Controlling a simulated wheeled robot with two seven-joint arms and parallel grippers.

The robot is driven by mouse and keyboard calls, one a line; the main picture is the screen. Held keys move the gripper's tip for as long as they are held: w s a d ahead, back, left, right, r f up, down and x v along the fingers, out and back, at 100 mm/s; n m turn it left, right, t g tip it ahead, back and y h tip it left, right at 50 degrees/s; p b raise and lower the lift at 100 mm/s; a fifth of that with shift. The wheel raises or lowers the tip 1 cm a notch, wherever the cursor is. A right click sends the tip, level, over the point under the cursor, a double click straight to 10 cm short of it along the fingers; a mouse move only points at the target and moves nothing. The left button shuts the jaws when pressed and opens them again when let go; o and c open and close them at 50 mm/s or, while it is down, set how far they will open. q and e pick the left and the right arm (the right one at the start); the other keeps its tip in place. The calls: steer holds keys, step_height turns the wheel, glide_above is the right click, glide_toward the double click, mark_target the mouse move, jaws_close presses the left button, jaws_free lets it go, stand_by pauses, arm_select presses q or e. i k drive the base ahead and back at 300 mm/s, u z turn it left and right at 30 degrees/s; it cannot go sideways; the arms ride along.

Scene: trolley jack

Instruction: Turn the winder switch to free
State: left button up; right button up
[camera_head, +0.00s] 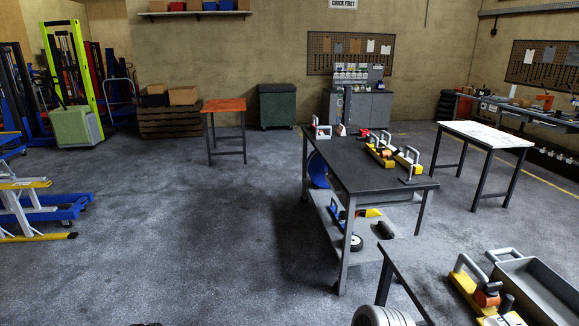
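I cannot make out a winder switch at this size. A yellow-based device (466,284) with an orange part and a pale grey handle lies on the near bench at the bottom right, partly cut off by the frame edge. Similar yellow-based devices (379,155) stand on the dark workbench (352,165) right of centre. I cannot tell which, if any, carries the switch. Neither of my grippers shows in the head view.
A grey tray (541,286) is beside the near device. A white-topped table (486,136) stands at the right and an orange-topped table (224,106) at the back. A blue trolley jack (55,208) is at the left. Open floor (180,230) lies left of the workbench.

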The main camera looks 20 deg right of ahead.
mark_target(490, 288)
steer(key=z, duration=1.1)
steer(key=i, duration=1.05)
steer(key=z, duration=0.9)
